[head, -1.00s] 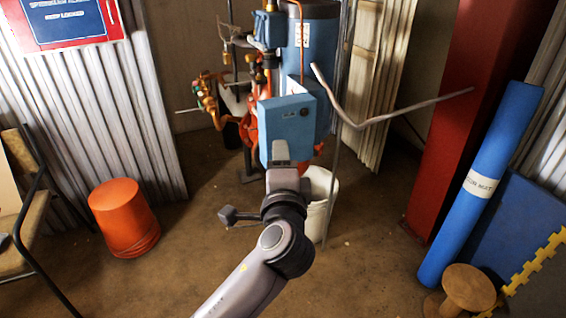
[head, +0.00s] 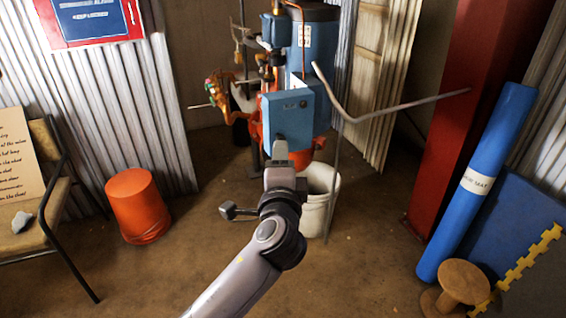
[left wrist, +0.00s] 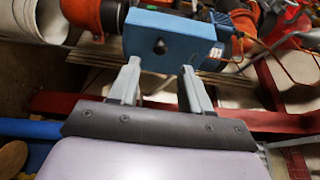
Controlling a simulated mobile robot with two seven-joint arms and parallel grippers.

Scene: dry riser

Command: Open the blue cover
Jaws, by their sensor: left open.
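The blue cover (head: 289,118) is a box-shaped blue cover on the front of the orange and blue pipework, in the middle of the head view. A dark round spot shows on its face. In the left wrist view the blue cover (left wrist: 170,42) lies just beyond the fingertips, with a dark knob-like spot on it. My left gripper (head: 280,149) is in front of the cover's lower part in the head view. In the left wrist view my left gripper (left wrist: 160,68) has its two fingers apart with nothing between them. My right gripper is not in view.
A white bucket (head: 320,190) stands right of my left gripper, below the cover. A bent grey rod (head: 400,109) reaches across toward the red column (head: 450,130).

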